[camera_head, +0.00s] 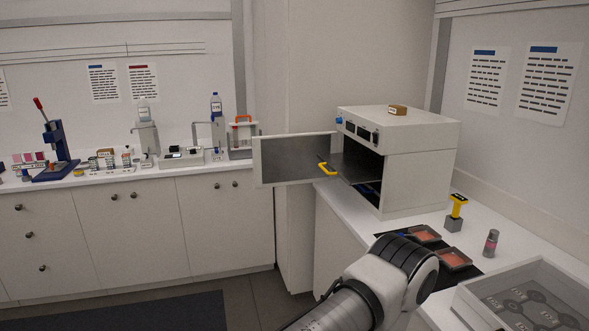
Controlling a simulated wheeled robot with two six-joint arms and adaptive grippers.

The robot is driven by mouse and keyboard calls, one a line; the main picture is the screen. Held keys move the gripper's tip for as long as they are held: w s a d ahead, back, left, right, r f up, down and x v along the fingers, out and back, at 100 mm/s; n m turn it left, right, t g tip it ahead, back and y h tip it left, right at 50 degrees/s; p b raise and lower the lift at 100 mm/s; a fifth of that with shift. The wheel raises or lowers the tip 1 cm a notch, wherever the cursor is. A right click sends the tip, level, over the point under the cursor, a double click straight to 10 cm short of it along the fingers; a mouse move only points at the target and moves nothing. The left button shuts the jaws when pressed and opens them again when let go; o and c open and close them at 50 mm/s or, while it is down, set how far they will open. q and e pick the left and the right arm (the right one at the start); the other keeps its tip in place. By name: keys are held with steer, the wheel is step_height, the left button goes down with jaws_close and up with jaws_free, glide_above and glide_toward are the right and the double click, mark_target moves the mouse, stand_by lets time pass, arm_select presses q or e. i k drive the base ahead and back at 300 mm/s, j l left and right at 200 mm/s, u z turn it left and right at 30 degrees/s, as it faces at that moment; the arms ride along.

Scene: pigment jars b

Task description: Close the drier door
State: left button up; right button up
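The drier (418,165) is a white box on the right-hand counter. Its door (296,159) stands wide open, swung out to the left, with its grey inner face showing. A dark shelf (352,167) with a yellow handle (327,169) sticks out of the open front, its handle in front of the door's inner face. The door's outer face and any handle on it are hidden. One of my arms (385,285) reaches in from the bottom, in front of the counter and apart from the door. Neither gripper can be made out.
A small brown box (398,109) sits on the drier. A yellow-topped tool (456,207), red-orange trays (455,259), a small jar (491,243) and an open drawer-like bin (535,300) are to the right. The left counter (110,184) holds several instruments.

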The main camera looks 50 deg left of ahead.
mark_target(279, 160)
steer(key=u, duration=1.5)
steer(key=z, duration=0.45)
